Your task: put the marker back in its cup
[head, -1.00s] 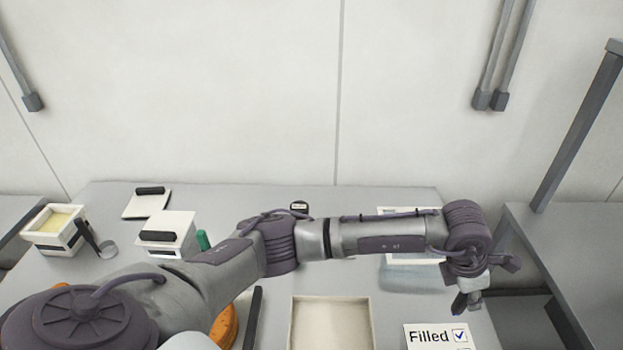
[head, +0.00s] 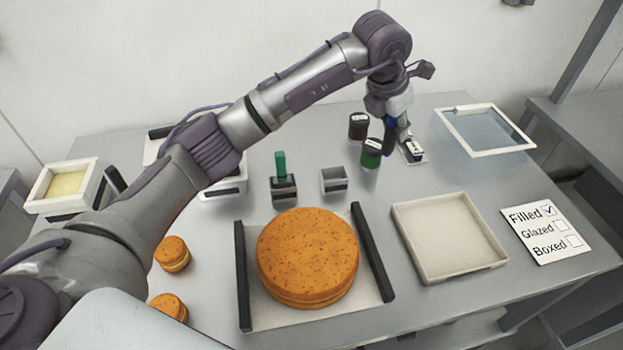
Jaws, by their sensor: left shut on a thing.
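My left gripper (head: 398,130) is shut above the back right of the table, beside the jars. A slim dark blue thing (head: 388,138), which looks like the marker, shows at its fingers, pointing down; the gripper hides part of it. A small grey square cup (head: 334,181) stands open at mid-table, left of the gripper, and looks empty. A dark holder (head: 284,190) with a green-handled tool (head: 281,165) upright in it stands left of that cup. My right gripper is not in view.
A dark red jar (head: 358,126) and a green jar (head: 371,154) stand close to the gripper. A large orange cake round (head: 308,256) sits in front, beside an empty tray (head: 448,240). A checklist (head: 546,230) has "Filled" ticked. A glass-like framed panel (head: 485,132) lies at back right.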

